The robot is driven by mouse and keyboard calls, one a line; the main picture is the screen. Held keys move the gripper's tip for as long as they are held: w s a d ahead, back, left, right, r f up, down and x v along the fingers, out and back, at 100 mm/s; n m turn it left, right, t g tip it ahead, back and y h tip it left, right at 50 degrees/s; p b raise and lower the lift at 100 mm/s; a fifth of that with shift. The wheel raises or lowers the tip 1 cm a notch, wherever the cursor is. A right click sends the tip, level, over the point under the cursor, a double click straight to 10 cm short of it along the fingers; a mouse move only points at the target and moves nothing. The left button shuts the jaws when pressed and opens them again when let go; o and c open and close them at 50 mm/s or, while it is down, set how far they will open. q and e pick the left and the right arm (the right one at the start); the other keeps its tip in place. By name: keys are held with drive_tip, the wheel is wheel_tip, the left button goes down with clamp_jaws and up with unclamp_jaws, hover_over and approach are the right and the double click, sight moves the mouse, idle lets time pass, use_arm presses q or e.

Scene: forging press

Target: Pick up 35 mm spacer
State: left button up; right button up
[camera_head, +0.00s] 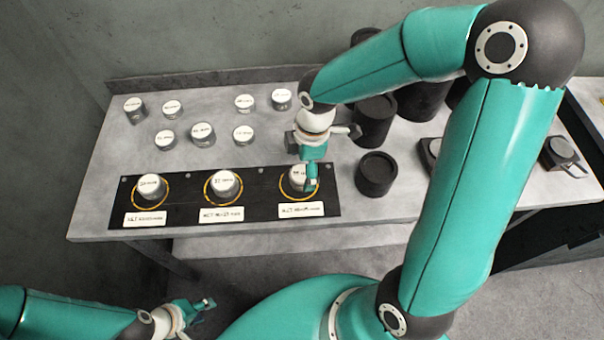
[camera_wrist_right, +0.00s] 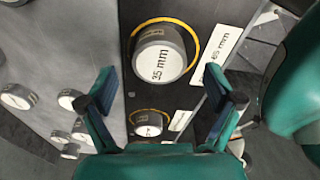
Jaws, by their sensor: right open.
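The 35 mm spacer (camera_wrist_right: 160,62) is a grey cylinder with a white top reading "35 mm". It stands inside a yellow ring on the black strip. In the head view it is the rightmost cylinder (camera_head: 297,176) on that strip, partly covered by my right gripper. My right gripper (camera_wrist_right: 160,85) is open and empty, its two fingers spread apart on either side of the spacer's line in the wrist view. In the head view the right gripper (camera_head: 311,178) hangs over the spacer's right side; contact cannot be told. My left gripper (camera_head: 204,306) is low at the front, away from the table, its opening unclear.
The black strip (camera_head: 258,201) also holds a middle cylinder (camera_head: 225,183) and a left cylinder (camera_head: 151,186), with white labels in front. Several smaller labelled cylinders (camera_head: 203,133) stand behind. Black round blocks (camera_head: 377,172) stand to the right of the strip.

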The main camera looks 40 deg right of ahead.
sight(302, 173)
wheel_tip(302, 173, down, 3)
drive_tip(key=shift+w+a+f, duration=0.1)
drive_tip(key=shift+f, duration=0.05)
drive_tip(key=shift+c, duration=0.2)
clamp_jaws()
idle(0.3)
